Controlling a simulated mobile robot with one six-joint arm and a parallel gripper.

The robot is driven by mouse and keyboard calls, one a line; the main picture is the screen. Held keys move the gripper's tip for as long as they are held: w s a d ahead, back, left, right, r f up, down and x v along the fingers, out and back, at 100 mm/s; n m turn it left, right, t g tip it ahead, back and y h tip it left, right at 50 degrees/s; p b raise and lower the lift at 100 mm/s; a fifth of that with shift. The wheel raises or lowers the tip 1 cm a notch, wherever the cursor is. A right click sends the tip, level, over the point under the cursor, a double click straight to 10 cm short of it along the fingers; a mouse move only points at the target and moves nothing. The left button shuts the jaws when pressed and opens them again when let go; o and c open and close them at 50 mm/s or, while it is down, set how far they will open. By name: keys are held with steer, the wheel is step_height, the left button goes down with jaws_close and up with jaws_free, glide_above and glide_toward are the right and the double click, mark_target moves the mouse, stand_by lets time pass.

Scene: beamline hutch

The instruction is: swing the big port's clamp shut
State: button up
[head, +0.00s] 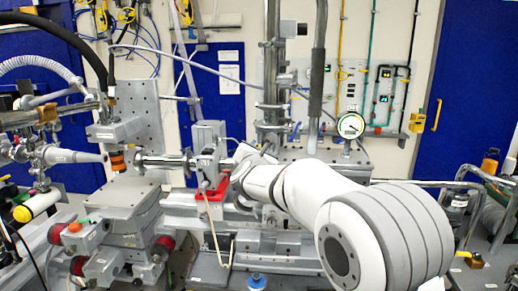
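My white arm reaches from the lower right to the middle of the head view. My gripper (238,165) is at its far end, beside a grey upright block (208,143) with a red bracket (213,193) below it. The arm's wrist covers most of the gripper, so its fingers and any contact are hidden. A horizontal metal tube (165,160) with a round flange at its left end runs into the block's left side. I cannot clearly make out the big port or its clamp; they may be behind my wrist.
A slim nozzle (80,156) and an orange-ringed part (117,160) face the tube from the left. Grey stages (125,215) stand below. A vertical pipe (271,75) and a round gauge (351,126) stand behind my arm. A pale strap (212,230) hangs below the red bracket.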

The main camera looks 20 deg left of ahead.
jaws_close()
stand_by(0.3)
